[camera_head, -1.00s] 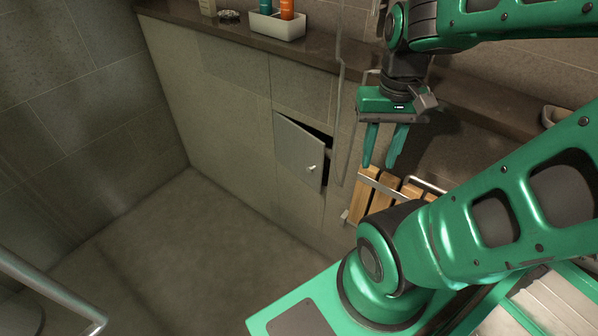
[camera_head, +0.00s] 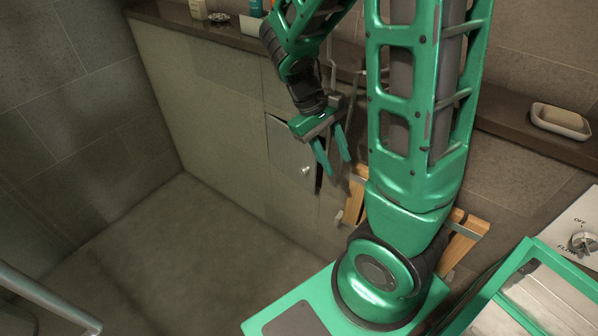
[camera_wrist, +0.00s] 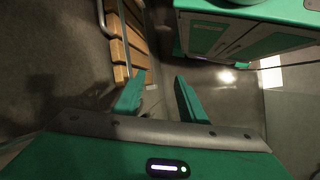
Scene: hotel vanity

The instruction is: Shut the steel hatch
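The steel hatch (camera_head: 285,150) is a grey square door with a small round knob (camera_head: 306,170), low in the tiled wall below the counter. In the wrist view the fingers (camera_wrist: 159,86) are also spread and empty, and I cannot make out the hatch there.
A wooden slatted rack (camera_head: 354,195) is just right of the hatch, partly behind my arm; it also shows in the wrist view (camera_wrist: 122,50). The counter (camera_head: 225,36) runs above, with a soap dish (camera_head: 560,121) at right. The floor (camera_head: 170,260) at left is clear.

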